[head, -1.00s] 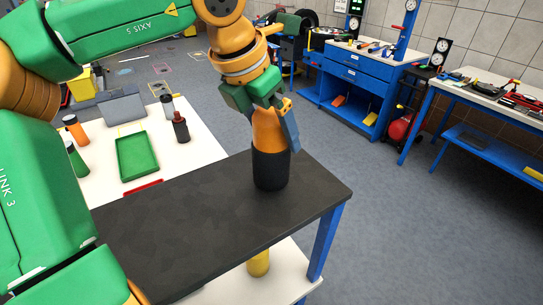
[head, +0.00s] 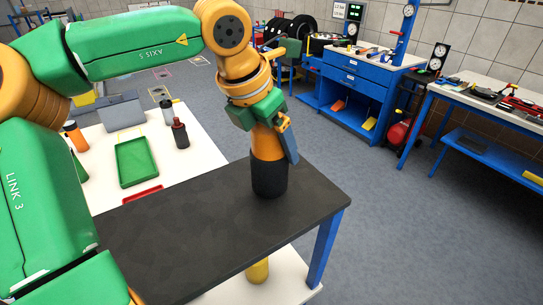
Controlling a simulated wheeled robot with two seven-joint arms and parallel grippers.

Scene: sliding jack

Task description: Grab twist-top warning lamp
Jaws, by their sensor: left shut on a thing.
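The warning lamp (head: 268,177) stands upright on the dark tabletop (head: 190,225), near its back right. It has an orange upper part and a black lower part. My left gripper (head: 271,140) comes down from above and is shut on the orange upper part. One blue finger lies along the lamp's right side; the other finger is hidden. The lamp's top is hidden by the gripper. The lamp's base appears to rest on the tabletop. My right gripper is not in view.
A white table (head: 107,147) at left holds a green tray (head: 137,162), a red tray (head: 143,194), a dark red bottle (head: 180,133) and other containers. A yellow cylinder (head: 257,270) stands on a lower shelf. Blue workbenches (head: 352,80) stand behind. The floor at right is clear.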

